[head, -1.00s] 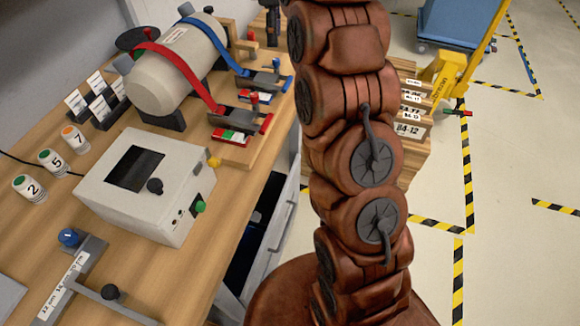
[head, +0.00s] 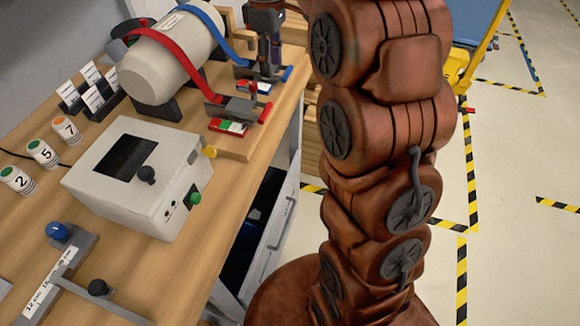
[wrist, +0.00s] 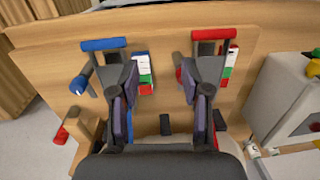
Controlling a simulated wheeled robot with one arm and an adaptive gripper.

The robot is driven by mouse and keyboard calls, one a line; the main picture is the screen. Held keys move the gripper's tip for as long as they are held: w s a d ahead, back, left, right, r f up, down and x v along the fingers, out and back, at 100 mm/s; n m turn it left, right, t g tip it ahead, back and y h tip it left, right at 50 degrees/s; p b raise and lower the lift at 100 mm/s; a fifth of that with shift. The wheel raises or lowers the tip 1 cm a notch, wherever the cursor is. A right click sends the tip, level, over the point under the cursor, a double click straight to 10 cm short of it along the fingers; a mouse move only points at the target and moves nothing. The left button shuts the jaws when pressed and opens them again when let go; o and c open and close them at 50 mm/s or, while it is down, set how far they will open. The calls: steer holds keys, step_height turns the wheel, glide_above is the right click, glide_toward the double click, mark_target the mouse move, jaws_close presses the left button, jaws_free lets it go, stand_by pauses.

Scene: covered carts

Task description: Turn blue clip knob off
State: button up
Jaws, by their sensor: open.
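The blue clip (head: 287,74) is at the far end of the bench, below the end of a blue strap (head: 208,22). In the wrist view its blue bar (wrist: 104,44) is at upper left, and a blue knob (wrist: 78,84) sticks out at its left side. A red, green and white strip (wrist: 145,78) lies to its right. My gripper (wrist: 163,100) is open and empty, its fingers pointing at the bench between the blue clip and the red clip (wrist: 214,34). The left finger overlaps part of the blue clip. In the head view my gripper (head: 268,66) hides part of that clip.
A grey cylinder (head: 160,66) lies under the red and blue straps. A white box (head: 130,180) with knobs stands nearer on the bench, also at the right edge of the wrist view. Numbered cups (head: 42,153) stand left. The floor at right is open.

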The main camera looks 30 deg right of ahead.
steer(key=s+a+f+b, duration=0.1)
steer(key=s, duration=0.2)
steer(key=s+a+f+m+b, duration=0.1)
steer(key=s+f, duration=0.1)
steer(key=s+a+f+m, duration=0.1)
steer(key=s, duration=0.2)
steer(key=shift+s+f+b, duration=0.35)
steer(key=shift+f+b, duration=0.05)
steer(key=s+a+f+m+g+b, duration=0.1)
steer(key=s+a+f+m+b, duration=0.1)
steer(key=s+f, duration=0.5)
steer(key=s+m+b, duration=0.1)
steer(key=s+b, duration=0.1)
steer(key=s, duration=0.1)
steer(key=shift+s+f, duration=0.15)
steer(key=shift+f, duration=0.15)
